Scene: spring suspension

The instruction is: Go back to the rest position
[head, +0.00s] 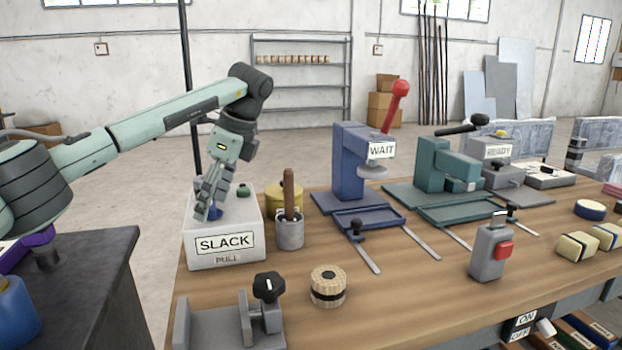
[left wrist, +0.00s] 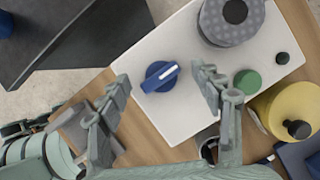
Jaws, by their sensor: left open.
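My left gripper (head: 213,192) is open above the light grey box labelled SLACK (head: 224,243) at the left end of the workbench. In the left wrist view, the open fingers (left wrist: 165,88) stand on either side of a blue knob with a white pointer (left wrist: 160,77) on the white top of the box. The fingers appear apart from the knob. A green button (left wrist: 247,81) sits beside the right finger. In the head view the knob is partly hidden behind the fingers. My right gripper is not seen.
A cup with a wooden handle (head: 289,232) and a yellow tin (head: 285,196) stand right of the box. A blue press labelled WAIT (head: 352,165) and a green press (head: 432,165) stand further right. A clamp (head: 262,310) and a twine spool (head: 328,287) sit in front. A dark table (head: 85,270) is at left.

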